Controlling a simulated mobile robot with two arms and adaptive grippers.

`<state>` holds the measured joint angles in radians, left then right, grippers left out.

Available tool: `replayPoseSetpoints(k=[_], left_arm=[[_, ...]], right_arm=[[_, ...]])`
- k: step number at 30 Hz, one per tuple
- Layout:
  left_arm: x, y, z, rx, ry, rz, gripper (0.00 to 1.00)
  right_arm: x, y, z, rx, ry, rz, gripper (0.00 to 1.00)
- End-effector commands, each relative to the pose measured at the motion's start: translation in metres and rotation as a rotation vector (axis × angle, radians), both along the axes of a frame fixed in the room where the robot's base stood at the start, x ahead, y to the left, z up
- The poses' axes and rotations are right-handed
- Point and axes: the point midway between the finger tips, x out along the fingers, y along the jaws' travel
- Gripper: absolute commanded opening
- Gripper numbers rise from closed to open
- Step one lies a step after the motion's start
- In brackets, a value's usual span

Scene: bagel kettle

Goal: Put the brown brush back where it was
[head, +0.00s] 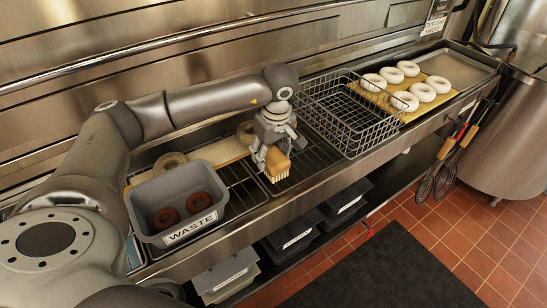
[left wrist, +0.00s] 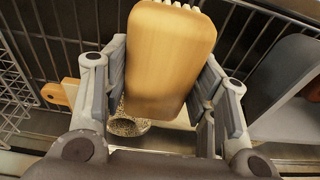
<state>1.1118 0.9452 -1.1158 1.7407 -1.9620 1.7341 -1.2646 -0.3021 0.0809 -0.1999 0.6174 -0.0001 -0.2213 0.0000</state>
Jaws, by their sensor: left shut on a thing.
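The brown brush (head: 278,167) has a tan wooden block and pale bristles. My left gripper (head: 270,150) is shut on its block and holds it over the dark wire rack between the grey bin and the wire basket. In the left wrist view the brush block (left wrist: 168,60) fills the space between the fingers, with a strip of bristles at the top edge. Whether the bristles touch the rack I cannot tell. My right gripper is not in view.
A grey WASTE bin (head: 135,206) holds two dark bagels (head: 198,202). Behind it lies a wooden board (head: 222,152) with seeded bagels (head: 170,161). A wire basket (head: 352,120) stands right of the brush. White bagels (head: 450,85) lie on a yellow board farther right. Black bins sit below.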

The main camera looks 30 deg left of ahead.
Motion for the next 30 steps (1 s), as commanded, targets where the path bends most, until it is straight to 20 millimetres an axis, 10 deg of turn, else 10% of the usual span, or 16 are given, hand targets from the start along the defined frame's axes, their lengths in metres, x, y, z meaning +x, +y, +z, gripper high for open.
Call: replayPoseSetpoints(k=[24, 25, 30], left_arm=[[0.011, -0.001, -0.048, 0.000, -0.002, 0.001, 0.31], [0.011, -0.001, -0.046, 0.000, -0.002, 0.001, 0.57], [0.011, -0.001, -0.046, 0.000, -0.001, 0.001, 0.75]], right_arm=[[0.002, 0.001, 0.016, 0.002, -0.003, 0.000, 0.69], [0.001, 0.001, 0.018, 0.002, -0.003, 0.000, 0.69], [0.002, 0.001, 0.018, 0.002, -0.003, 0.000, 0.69]])
